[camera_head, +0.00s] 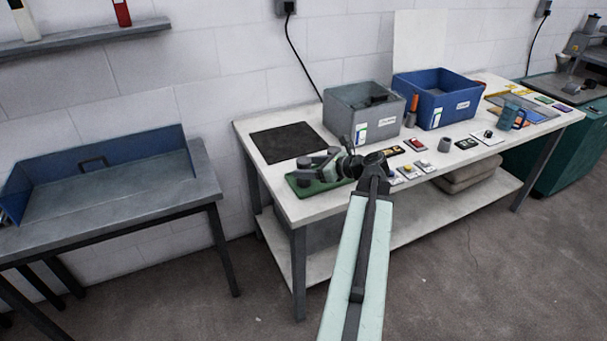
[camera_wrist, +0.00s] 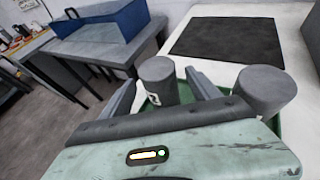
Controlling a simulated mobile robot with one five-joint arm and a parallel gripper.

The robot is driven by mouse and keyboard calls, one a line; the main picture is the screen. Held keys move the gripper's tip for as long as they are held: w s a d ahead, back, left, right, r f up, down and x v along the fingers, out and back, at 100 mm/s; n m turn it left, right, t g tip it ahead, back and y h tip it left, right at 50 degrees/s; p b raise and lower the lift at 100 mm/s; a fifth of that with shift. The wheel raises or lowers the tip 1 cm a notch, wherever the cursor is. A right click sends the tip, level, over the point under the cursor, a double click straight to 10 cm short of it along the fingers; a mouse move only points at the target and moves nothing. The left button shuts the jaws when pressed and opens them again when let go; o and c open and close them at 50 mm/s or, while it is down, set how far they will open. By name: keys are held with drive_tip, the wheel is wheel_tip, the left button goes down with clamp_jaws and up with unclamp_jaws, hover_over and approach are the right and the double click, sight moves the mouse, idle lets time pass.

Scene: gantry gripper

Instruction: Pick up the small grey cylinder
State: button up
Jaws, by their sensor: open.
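Two grey cylinders stand by the green tray on the workbench. One cylinder (camera_wrist: 160,82) is upright between my open fingers in the wrist view; it also shows in the head view (camera_head: 304,162). The other cylinder (camera_wrist: 265,88) looks a little wider and stands just right of my right finger; it also shows in the head view (camera_head: 333,151). My gripper (camera_head: 313,170) is low over the green tray (camera_head: 296,187), open, with the fingers (camera_wrist: 160,92) on either side of the first cylinder. Contact cannot be told; the cylinder's base is partly hidden.
A black mat (camera_head: 285,142) lies behind the tray. A grey bin (camera_head: 365,112) and a blue bin (camera_head: 437,98) stand at the back. A blue-backed side table (camera_head: 110,190) is at the left.

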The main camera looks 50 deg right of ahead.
sight(298, 168)
drive_tip(key=b+x, duration=0.1)
drive_tip(key=x, duration=0.1)
drive_tip(key=b+x, duration=0.1)
drive_tip(key=x, duration=0.1)
drive_tip(key=shift+w+f, duration=0.1)
drive_tip(key=shift+f, duration=0.3)
drive_tip(key=shift+w, duration=0.25)
drive_tip(key=shift+r, duration=0.1)
clamp_jaws()
wheel_tip(298, 168, up, 10)
drive_tip(key=p, duration=1)
